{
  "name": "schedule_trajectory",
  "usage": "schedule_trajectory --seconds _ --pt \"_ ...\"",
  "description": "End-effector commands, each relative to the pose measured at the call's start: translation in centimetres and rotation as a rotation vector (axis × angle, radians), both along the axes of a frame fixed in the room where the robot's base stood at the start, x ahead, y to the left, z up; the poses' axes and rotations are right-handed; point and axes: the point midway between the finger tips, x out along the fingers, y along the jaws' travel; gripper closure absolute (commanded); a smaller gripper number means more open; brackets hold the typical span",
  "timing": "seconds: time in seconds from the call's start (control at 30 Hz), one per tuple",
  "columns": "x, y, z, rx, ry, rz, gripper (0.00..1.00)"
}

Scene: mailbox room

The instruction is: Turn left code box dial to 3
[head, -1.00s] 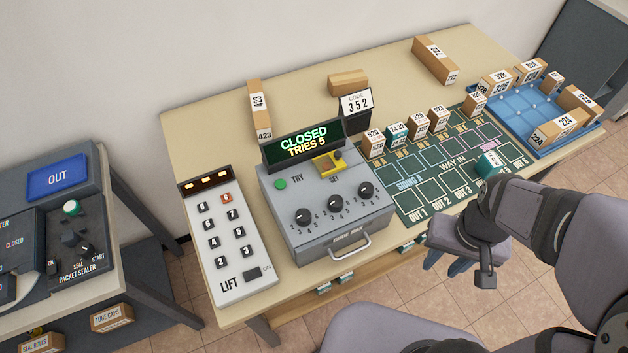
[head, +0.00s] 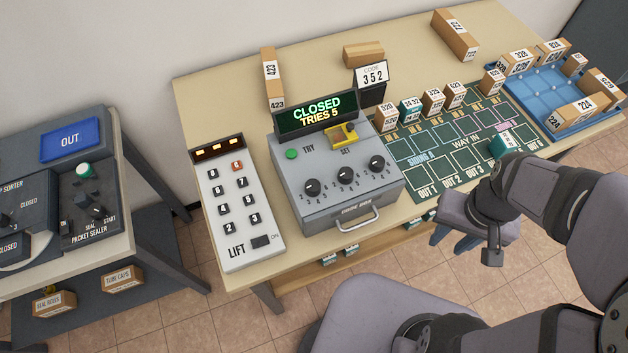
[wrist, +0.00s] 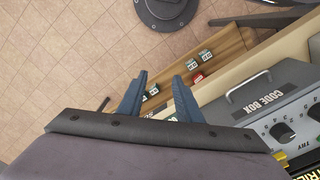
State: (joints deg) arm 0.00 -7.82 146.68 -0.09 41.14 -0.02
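The code box (head: 345,208) is a grey box with a handle on the table, and its display (head: 308,113) reads CLOSED, TRIES 5. Three black dials are in a row on its sloped top: left dial (head: 312,187), middle dial (head: 345,175) and right dial (head: 376,163). The exact setting of the left dial is too small to tell.
A lift panel (head: 231,213) with number buttons stands left of the code box. A green sorting board (head: 430,179) with parcels lies to the right, and a blue tray (head: 545,85) beyond it. A packet sealer (head: 92,205) is at far left.

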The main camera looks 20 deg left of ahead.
Motion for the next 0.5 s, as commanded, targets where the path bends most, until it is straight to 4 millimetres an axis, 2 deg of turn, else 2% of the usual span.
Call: schedule_trajectory --seconds 0.17,0.27,0.37,0.5 --pt "0.5 0.8 0.5 0.011 0.006 -0.028 0.56" --pt "1.6 2.6 1.5 0.035 0.020 -0.095 0.56" --pt "2.9 5.9 3.1 0.071 0.051 -0.205 0.56" --pt "4.4 12.2 5.6 0.126 0.128 -0.393 0.56"
